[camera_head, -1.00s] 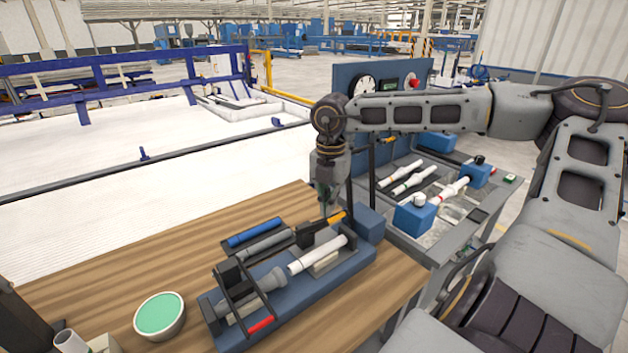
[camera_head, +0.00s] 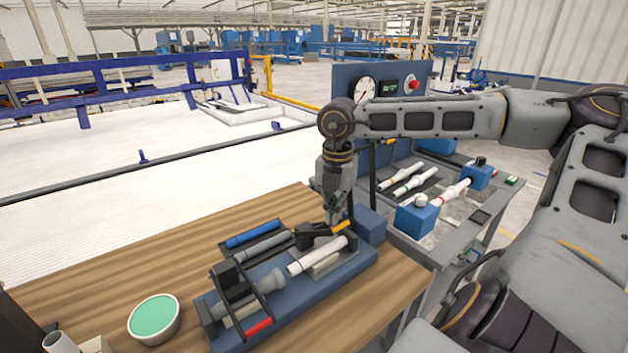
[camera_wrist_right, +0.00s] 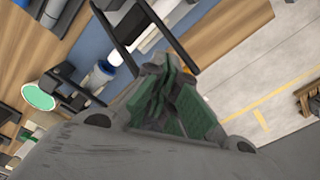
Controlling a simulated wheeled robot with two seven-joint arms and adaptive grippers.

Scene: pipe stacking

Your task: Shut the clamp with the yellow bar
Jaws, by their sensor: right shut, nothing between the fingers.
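The yellow bar (camera_head: 343,227) is at the end of short-looking black clamp arms (camera_head: 313,232), on the far side of the blue fixture (camera_head: 365,258). The clamp looks partly raised, with its arms foreshortened. My right gripper (camera_head: 334,219) points down, shut and empty, with its fingertips at the bar; I cannot tell whether they touch it. In the right wrist view my gripper (camera_wrist_right: 172,75) partly hides the ends of two long black arms. A white pipe (camera_head: 317,257) lies in the fixture below. My left gripper is not in view.
A second clamp with a red bar (camera_head: 258,327) lies down over a grey fitting (camera_head: 268,282). A blue rod (camera_head: 253,235) and a grey rod lie behind. A bowl of green stuff (camera_head: 154,318) stands at the left. The wooden table (camera_head: 140,270) is bare behind the bowl.

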